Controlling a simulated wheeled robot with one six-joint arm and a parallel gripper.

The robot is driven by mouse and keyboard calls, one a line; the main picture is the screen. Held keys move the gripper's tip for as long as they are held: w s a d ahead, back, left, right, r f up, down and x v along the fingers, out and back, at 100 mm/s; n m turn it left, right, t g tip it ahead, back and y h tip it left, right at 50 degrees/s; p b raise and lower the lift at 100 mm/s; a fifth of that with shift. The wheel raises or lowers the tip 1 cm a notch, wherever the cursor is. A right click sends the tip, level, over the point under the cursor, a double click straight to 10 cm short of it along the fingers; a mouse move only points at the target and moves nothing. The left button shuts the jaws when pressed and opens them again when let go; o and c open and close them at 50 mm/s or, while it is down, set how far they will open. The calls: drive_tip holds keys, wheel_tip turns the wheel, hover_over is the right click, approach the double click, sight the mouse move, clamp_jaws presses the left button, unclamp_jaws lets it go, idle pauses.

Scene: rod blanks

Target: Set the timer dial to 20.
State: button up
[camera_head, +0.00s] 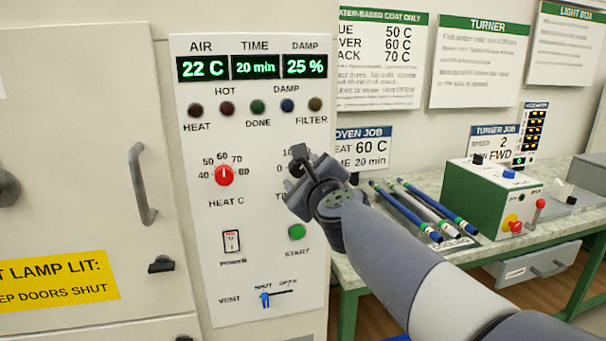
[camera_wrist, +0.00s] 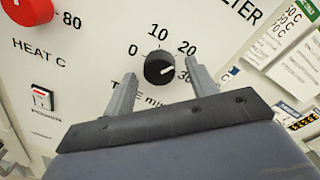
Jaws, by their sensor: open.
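The timer dial (camera_wrist: 159,67) is a black round knob with a white pointer mark, seen in the wrist view among the numbers 0, 10, 20 and 30. Its pointer is turned to the right, on the side of 20 and 30; the exact mark is hard to read. The TIME display (camera_head: 255,67) reads 20 min in the head view. My gripper (camera_wrist: 164,73) is open, with one finger on either side of the dial in the picture and a visible gap to it. In the head view my gripper (camera_head: 309,166) covers the dial and most of its numbers.
The red heat dial (camera_head: 224,176) is to the left. The green start button (camera_head: 297,232), power switch (camera_head: 231,241) and blue vent slider (camera_head: 265,299) are below on the same panel. A bench (camera_head: 375,257) with several rods and a green-and-white box (camera_head: 487,200) stands right.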

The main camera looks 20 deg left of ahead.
drive_tip(key=v, duration=1.1)
drive_tip(key=shift+p, duration=0.4)
drive_tip(key=shift+w, duration=0.15)
drive_tip(key=x, duration=1)
drive_tip(key=shift+w+a+b, duration=0.25)
drive_tip(key=shift+b, duration=0.15)
drive_tip(key=shift+s+d, duration=0.1)
drive_tip(key=shift+s, duration=0.05)
